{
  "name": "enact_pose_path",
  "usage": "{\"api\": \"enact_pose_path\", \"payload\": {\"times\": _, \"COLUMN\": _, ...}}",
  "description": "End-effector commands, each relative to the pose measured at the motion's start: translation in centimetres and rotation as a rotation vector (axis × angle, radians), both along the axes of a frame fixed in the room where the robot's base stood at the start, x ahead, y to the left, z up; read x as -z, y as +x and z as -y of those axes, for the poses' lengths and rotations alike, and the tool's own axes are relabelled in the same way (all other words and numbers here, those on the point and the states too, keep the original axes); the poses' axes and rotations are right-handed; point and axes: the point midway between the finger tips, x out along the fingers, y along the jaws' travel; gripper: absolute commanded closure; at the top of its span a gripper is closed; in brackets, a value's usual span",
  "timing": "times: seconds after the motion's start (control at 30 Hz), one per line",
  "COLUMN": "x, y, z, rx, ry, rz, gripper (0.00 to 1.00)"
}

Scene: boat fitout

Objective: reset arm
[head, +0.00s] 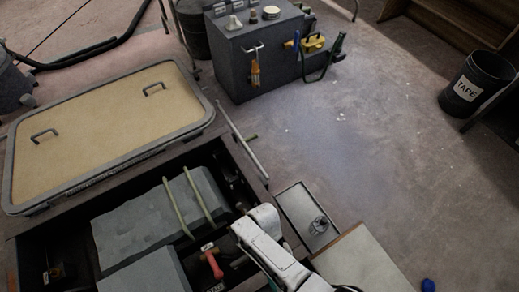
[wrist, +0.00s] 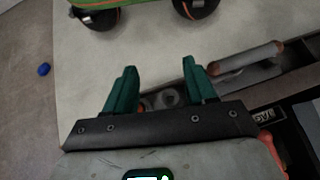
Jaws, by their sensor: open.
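My gripper (wrist: 160,82) shows in the wrist view with its two green fingers spread apart and nothing held between them. Behind the fingers lie a pale board and a dark recess with a round grey fitting (wrist: 168,97). In the head view my white arm reaches over the right edge of the open dark compartment (head: 85,208). I cannot make out my gripper's fingers there.
A red-handled tool (head: 213,265) is inside, near my arm. A small metal tray (head: 297,207) and pale board (head: 362,262) are to the right. A grey tool box (head: 255,60) stands behind; open floor lies right.

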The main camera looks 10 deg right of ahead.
Motion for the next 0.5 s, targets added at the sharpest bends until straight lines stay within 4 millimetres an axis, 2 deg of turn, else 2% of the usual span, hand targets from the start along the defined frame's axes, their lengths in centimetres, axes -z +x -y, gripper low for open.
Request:
{"api": "enact_pose_path", "payload": {"times": 0.37, "x": -3.0, "y": 1.2, "z": 1.5, "rx": 0.023, "ry": 0.052, "rz": 0.102, "gripper": 0.45}}
{"api": "enact_pose_path", "payload": {"times": 0.5, "x": -5.0, "y": 1.8, "z": 2.4, "rx": 0.038, "ry": 0.079, "rz": 0.167, "gripper": 0.45}}
